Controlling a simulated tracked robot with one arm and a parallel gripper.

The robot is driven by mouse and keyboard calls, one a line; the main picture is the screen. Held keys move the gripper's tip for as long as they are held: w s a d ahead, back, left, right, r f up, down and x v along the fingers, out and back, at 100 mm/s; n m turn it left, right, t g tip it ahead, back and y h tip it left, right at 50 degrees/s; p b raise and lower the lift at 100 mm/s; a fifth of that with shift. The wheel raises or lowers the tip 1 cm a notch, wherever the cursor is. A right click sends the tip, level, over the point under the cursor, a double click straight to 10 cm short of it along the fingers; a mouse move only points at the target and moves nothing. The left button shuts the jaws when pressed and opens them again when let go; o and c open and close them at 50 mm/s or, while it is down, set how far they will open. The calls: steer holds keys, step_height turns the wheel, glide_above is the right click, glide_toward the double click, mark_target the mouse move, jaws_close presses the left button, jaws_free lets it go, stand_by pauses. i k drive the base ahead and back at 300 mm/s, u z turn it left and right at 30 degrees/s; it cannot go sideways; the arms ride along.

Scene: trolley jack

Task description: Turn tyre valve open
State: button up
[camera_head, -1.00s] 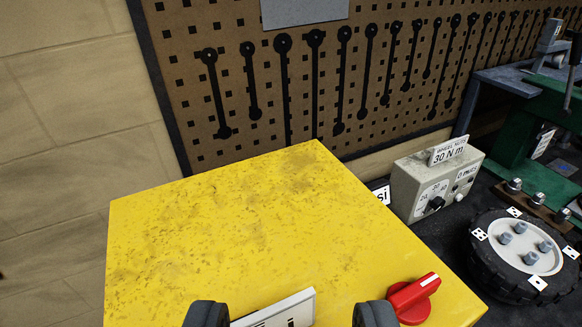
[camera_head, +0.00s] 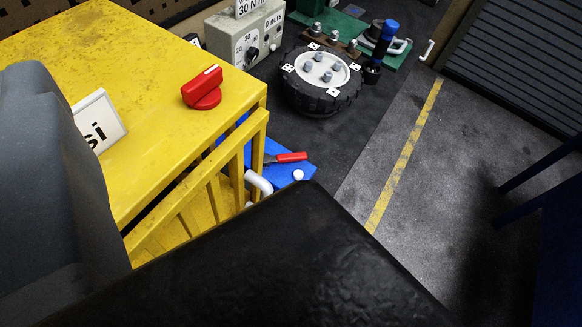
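A red knob (camera_head: 202,88) with a white pointer line sits on top of the yellow cabinet (camera_head: 165,125), near its right edge. A red-handled lever (camera_head: 290,157) lies low beside the yellow rails, over a blue part (camera_head: 262,140), next to a white bent pipe (camera_head: 259,183). I cannot tell for sure which of these is the tyre valve. A large grey shape fills the left edge and a black one the bottom; they look like close-up parts of mine. My fingertips cannot be made out, and nothing of mine visibly touches the knob or lever.
A white "si" sign (camera_head: 100,120) stands on the cabinet, partly hidden. Yellow slatted rails (camera_head: 205,185) run along its side. Behind are a grey dial box (camera_head: 245,40) and a wheel (camera_head: 322,80) with several nuts. Open floor with a yellow line (camera_head: 405,155) lies right.

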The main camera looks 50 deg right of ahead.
mark_target(268, 159)
steer(key=z, duration=0.65)
steer(key=k, duration=1.15)
steer(key=z, duration=0.6)
steer(key=i, duration=1.85)
steer(key=u, duration=0.8)
